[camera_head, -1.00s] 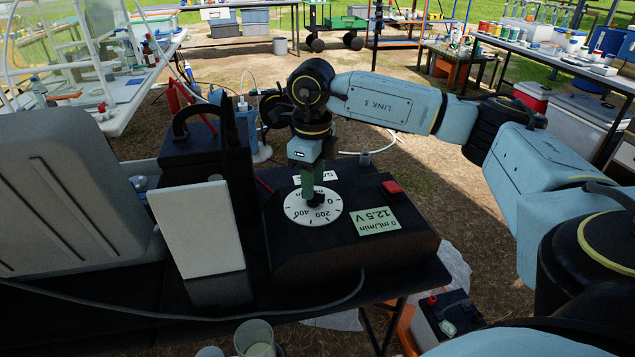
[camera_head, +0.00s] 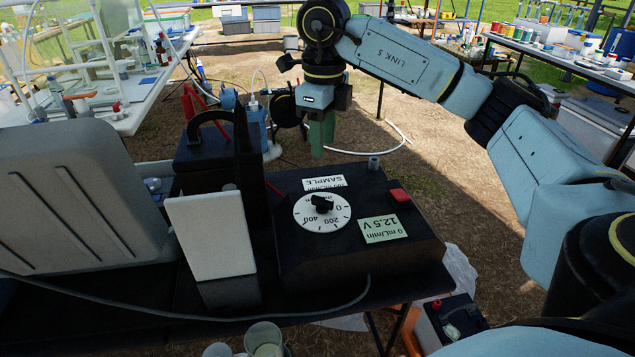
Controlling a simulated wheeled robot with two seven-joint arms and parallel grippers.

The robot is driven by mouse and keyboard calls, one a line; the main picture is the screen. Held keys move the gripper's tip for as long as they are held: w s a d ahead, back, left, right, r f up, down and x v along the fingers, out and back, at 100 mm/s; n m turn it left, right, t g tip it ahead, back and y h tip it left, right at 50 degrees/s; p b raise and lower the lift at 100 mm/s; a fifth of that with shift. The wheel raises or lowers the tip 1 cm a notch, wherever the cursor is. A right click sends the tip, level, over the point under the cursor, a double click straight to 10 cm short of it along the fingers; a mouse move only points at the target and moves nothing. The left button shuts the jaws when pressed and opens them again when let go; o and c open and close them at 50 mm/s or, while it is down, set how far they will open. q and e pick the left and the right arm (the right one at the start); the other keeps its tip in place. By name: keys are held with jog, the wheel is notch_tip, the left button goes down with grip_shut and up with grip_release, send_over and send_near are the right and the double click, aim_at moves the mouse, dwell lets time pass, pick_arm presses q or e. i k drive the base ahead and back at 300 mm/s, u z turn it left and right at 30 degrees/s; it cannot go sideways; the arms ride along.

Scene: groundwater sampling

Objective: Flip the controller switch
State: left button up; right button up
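The controller (camera_head: 302,256) is a black box with a sloped top on the dark table. Its top bears a white round dial (camera_head: 311,222) with a black knob (camera_head: 321,203), a white SAMPLE label (camera_head: 324,183), a red switch (camera_head: 399,195) and a pale green display (camera_head: 383,228) reading 0 mL/min and 12.5 V, upside down in view. The text is inverted to me. My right gripper (camera_head: 321,150), with green fingers pointing down, hangs above and behind the dial, apart from the controller. Its finger gap cannot be made out. My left gripper is out of view.
A white panel (camera_head: 211,233) and a black handled box (camera_head: 205,158) stand left of the controller. A large grey case (camera_head: 70,205) is further left. Cups (camera_head: 263,338) are at the front edge, and a grey cable (camera_head: 190,318) crosses the front.

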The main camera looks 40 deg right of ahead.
aim_at(400, 196)
jog(key=k, duration=1)
